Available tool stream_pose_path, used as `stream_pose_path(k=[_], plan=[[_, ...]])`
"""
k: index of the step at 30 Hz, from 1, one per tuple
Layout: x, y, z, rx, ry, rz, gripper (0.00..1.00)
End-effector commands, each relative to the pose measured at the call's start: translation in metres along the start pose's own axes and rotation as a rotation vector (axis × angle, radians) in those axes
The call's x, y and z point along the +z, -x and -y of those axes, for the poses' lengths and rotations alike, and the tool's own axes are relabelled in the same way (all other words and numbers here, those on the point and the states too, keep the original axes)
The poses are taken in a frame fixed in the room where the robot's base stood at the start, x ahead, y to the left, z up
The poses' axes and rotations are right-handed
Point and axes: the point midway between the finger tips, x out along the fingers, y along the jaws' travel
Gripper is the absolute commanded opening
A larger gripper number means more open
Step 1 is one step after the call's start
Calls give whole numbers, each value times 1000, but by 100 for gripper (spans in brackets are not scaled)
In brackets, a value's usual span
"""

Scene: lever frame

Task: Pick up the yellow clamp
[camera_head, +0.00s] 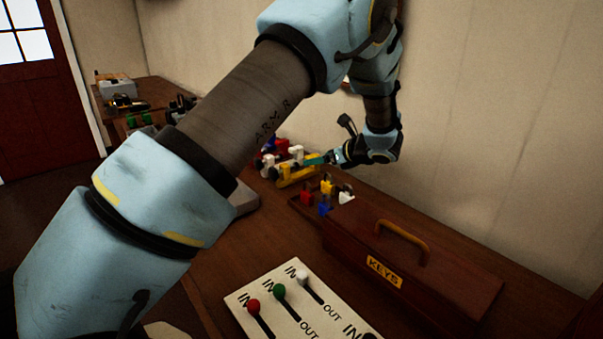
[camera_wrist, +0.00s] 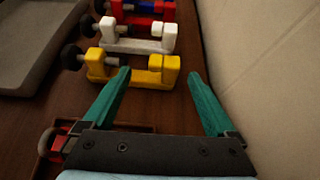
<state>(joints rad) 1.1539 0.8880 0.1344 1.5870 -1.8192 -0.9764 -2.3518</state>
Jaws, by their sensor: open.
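The yellow clamp (camera_wrist: 142,78) lies on the wooden bench in the wrist view, nearest in a row of clamps, with its dark knob at the left end. It also shows in the head view (camera_head: 296,178), beside my gripper. My gripper (camera_wrist: 160,78) has teal fingers spread wide and empty. The left fingertip overlaps the clamp's left part in the picture, and the right fingertip is past its right end. I cannot tell whether the finger touches the clamp. In the head view my gripper (camera_head: 318,161) is small and partly unclear.
A white clamp (camera_wrist: 137,46) lies just behind the yellow one, with red and blue ones beyond. A grey tray (camera_wrist: 38,50) is at the left and a pale wall (camera_wrist: 255,60) at the right. A KEYS box (camera_head: 440,275) and lever panel (camera_head: 262,298) stand nearer.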

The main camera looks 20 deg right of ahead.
Motion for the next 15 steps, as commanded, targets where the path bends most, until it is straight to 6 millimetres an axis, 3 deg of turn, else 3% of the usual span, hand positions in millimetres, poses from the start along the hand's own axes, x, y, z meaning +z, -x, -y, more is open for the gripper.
stream_pose_path(k=[4,15], plan=[[3,-23,0,0,-2,1,92],[5,-55,4,0,-6,0,92]])
